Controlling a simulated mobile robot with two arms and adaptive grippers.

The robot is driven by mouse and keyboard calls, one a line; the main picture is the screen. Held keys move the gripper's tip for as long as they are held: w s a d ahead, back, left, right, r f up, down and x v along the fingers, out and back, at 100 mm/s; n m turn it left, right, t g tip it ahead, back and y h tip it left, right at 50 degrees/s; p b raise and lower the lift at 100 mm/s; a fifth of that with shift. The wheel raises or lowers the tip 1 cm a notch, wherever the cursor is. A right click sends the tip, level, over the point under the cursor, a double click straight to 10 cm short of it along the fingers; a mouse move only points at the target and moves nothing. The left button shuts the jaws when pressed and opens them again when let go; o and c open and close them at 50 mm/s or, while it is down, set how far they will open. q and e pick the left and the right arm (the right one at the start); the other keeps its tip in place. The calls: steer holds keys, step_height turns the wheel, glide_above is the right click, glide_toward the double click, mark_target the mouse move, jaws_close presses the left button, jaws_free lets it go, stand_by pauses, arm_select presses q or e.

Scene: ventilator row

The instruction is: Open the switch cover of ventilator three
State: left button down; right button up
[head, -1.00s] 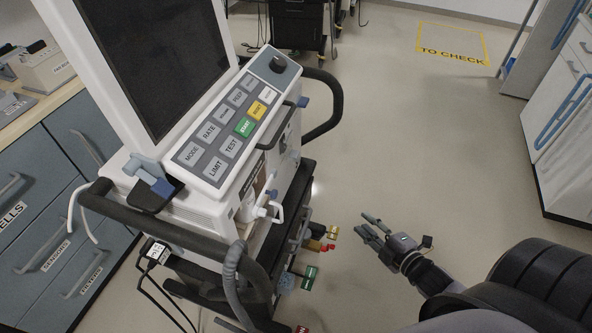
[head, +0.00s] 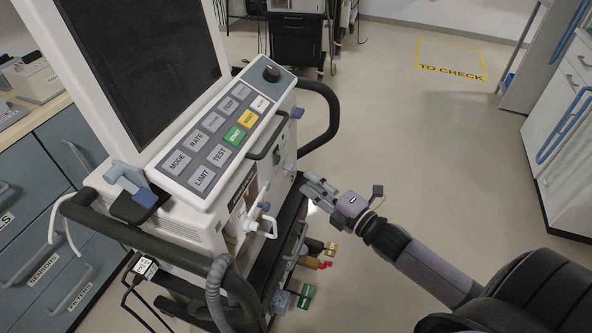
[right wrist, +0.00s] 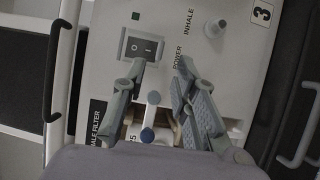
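Ventilator three (head: 180,215) stands at left-centre in the head view, with a dark screen and a button panel. In the right wrist view its side panel (right wrist: 245,85) carries the number 3 and a POWER label. My right gripper (head: 317,190) is beside the ventilator's right side in the head view. In the right wrist view its fingers (right wrist: 160,66) are apart and empty, the left fingertip just below the switch. My left gripper is not in view.
An INHALE port (right wrist: 215,28) juts out near the switch; a white lever with blue ends (right wrist: 150,118) shows between the fingers. A black handle rail (head: 330,110) curves around the ventilator. Coloured tagged fittings (head: 318,262) hang below. The floor (head: 420,150) to the right is clear.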

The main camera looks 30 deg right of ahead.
mark_target(292, 168)
steer(key=x, duration=0.6)
steer(key=shift+w, duration=0.15)
steer(key=shift+c, duration=0.6)
steer(key=shift+f, duration=0.1)
jaws_close()
